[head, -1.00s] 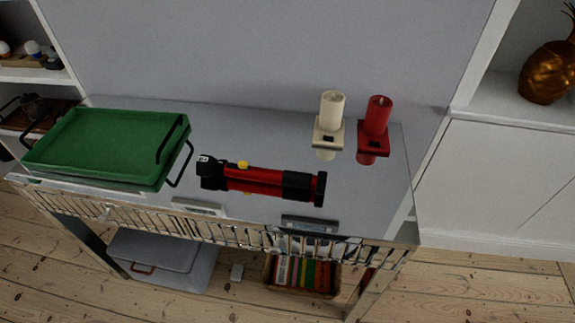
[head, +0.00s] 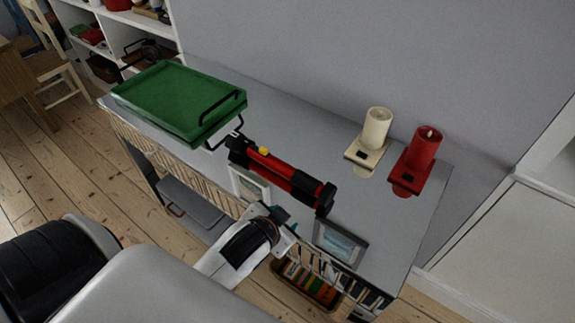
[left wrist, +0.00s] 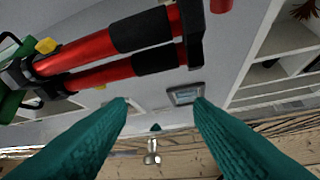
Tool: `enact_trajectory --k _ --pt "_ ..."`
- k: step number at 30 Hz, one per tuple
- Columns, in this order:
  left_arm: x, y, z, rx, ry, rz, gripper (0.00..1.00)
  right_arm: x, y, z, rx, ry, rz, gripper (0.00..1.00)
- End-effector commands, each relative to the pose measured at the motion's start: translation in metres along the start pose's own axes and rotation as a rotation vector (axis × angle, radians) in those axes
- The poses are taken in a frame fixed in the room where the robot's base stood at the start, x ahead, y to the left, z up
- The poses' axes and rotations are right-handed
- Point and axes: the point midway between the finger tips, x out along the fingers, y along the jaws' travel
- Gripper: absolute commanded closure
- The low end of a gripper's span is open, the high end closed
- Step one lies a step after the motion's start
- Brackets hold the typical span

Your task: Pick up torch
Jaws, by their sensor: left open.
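The torch (head: 280,175) is red with black ends and a yellow button. It lies on the grey table top (head: 300,118) between the green tray and the candles. In the left wrist view the torch (left wrist: 90,48) crosses the upper left, with a second red tube shape beside it that looks like its reflection. My left gripper (head: 280,218) is at the table's front edge, just in front of the torch. Its teal fingers (left wrist: 160,108) are apart with nothing between them, and the torch lies beyond their tips. My right gripper is not in view.
A green tray (head: 180,95) with black handles is at the table's left. A cream candle (head: 377,128) and a red candle (head: 424,148) stand in holders at the right. Small picture frames (head: 340,243) (head: 250,186) are near the front edge. A wall (head: 380,50) rises behind.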

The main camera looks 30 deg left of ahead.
Motion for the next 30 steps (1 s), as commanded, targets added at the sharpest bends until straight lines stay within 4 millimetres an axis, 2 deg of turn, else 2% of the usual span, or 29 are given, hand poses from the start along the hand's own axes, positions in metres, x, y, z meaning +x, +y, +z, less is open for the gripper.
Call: enact_trajectory --k 5,11,14,16,18,20,22,25,28,30 --pt "0.010 0.016 0.056 0.083 -0.215 0.086 0.53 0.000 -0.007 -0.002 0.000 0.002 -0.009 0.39" --pt "0.006 0.028 0.134 0.227 -0.525 0.187 0.53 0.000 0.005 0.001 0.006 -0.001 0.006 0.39" --pt "-0.007 0.027 0.184 0.352 -0.736 0.241 0.53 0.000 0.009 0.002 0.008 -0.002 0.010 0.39" --pt "-0.022 0.020 0.223 0.482 -0.922 0.276 0.53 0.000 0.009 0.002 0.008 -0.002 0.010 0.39" --pt "-0.041 0.005 0.257 0.653 -1.121 0.299 0.53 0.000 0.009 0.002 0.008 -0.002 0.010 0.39" --pt "-0.056 -0.012 0.278 0.823 -1.281 0.300 0.53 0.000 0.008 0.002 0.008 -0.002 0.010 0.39" --pt "-0.067 -0.034 0.290 1.041 -1.438 0.278 0.53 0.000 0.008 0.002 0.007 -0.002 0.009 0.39" --pt "-0.068 -0.061 0.288 1.391 -1.595 0.200 0.53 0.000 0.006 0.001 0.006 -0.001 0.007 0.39" --pt "-0.050 -0.069 0.269 1.770 -1.646 0.062 0.53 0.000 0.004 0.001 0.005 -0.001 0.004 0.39" --pt "-0.028 -0.059 0.250 2.036 -1.605 -0.073 0.53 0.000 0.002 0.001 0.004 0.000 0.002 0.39"
